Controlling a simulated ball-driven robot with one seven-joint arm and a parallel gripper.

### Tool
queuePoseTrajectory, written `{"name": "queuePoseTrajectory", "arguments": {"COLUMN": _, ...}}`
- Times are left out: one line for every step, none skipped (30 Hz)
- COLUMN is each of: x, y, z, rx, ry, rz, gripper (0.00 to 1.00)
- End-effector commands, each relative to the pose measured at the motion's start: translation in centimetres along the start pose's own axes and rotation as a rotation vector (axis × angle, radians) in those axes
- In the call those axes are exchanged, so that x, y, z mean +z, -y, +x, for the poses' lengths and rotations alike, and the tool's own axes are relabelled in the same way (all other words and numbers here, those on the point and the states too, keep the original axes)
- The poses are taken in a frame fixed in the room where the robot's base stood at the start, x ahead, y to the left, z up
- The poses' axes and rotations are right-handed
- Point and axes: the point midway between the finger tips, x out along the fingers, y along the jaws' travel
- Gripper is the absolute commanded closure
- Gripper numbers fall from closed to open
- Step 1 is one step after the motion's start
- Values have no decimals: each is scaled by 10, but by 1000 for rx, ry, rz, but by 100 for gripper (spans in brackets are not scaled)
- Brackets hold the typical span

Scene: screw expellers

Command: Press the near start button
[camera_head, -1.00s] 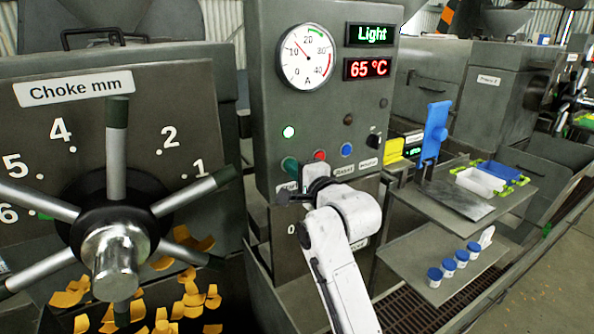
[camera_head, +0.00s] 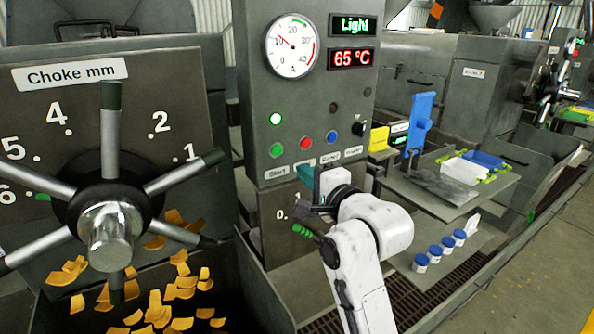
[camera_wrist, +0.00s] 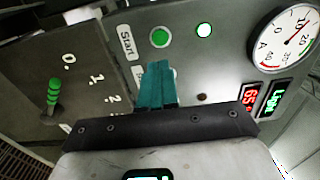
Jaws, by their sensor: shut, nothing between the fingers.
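The green start button (camera_head: 277,150) is on the near grey control panel, left of a red and a blue button, with a "Start" label below it. It also shows in the wrist view (camera_wrist: 159,37), beside its label. My gripper (camera_head: 305,173) is in front of the panel, below and to the right of the start button in the head view. Its teal fingers (camera_wrist: 157,84) are together with nothing between them. In the wrist view their tips point toward the button, with a visible gap in the picture. Contact with the panel cannot be told.
A lit green lamp (camera_head: 275,118) sits above the button. A green-handled lever (camera_head: 303,230) by a numbered scale is below my gripper. A large choke handwheel (camera_head: 110,225) stands at left. At right are shelves with trays and blue-capped jars (camera_head: 434,252).

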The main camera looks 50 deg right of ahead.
Motion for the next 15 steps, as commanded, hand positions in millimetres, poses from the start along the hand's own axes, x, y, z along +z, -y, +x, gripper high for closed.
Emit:
{"name": "queuePoseTrajectory", "arguments": {"x": 0, "y": -2, "z": -8, "rx": -2, "ry": 0, "rz": 0, "gripper": 100}}
{"name": "queuePoseTrajectory", "arguments": {"x": 0, "y": -2, "z": -12, "rx": -1, "ry": 0, "rz": 0, "gripper": 100}}
{"name": "queuePoseTrajectory", "arguments": {"x": 0, "y": -1, "z": -16, "rx": -1, "ry": 0, "rz": 0, "gripper": 100}}
{"name": "queuePoseTrajectory", "arguments": {"x": 0, "y": -1, "z": -19, "rx": -1, "ry": 0, "rz": 0, "gripper": 100}}
{"name": "queuePoseTrajectory", "arguments": {"x": 0, "y": -1, "z": -21, "rx": -1, "ry": 0, "rz": 0, "gripper": 100}}
{"name": "queuePoseTrajectory", "arguments": {"x": 0, "y": 0, "z": -23, "rx": -1, "ry": 0, "rz": 0, "gripper": 100}}
{"name": "queuePoseTrajectory", "arguments": {"x": 0, "y": 0, "z": -25, "rx": -1, "ry": 0, "rz": 0, "gripper": 100}}
{"name": "queuePoseTrajectory", "arguments": {"x": 0, "y": 0, "z": -26, "rx": -1, "ry": 0, "rz": 0, "gripper": 100}}
{"name": "queuePoseTrajectory", "arguments": {"x": 0, "y": 0, "z": -26, "rx": 0, "ry": 0, "rz": 0, "gripper": 100}}
{"name": "queuePoseTrajectory", "arguments": {"x": 0, "y": 0, "z": -27, "rx": 0, "ry": 0, "rz": 0, "gripper": 100}}
{"name": "queuePoseTrajectory", "arguments": {"x": 0, "y": 0, "z": -27, "rx": 1, "ry": 0, "rz": 0, "gripper": 100}}
{"name": "queuePoseTrajectory", "arguments": {"x": 0, "y": 0, "z": -27, "rx": 1, "ry": 0, "rz": 0, "gripper": 100}}
{"name": "queuePoseTrajectory", "arguments": {"x": 0, "y": 0, "z": -27, "rx": 1, "ry": 0, "rz": 0, "gripper": 100}}
{"name": "queuePoseTrajectory", "arguments": {"x": 0, "y": 0, "z": -27, "rx": 1, "ry": 0, "rz": 0, "gripper": 100}}
{"name": "queuePoseTrajectory", "arguments": {"x": 0, "y": 0, "z": -27, "rx": 0, "ry": 0, "rz": 0, "gripper": 100}}
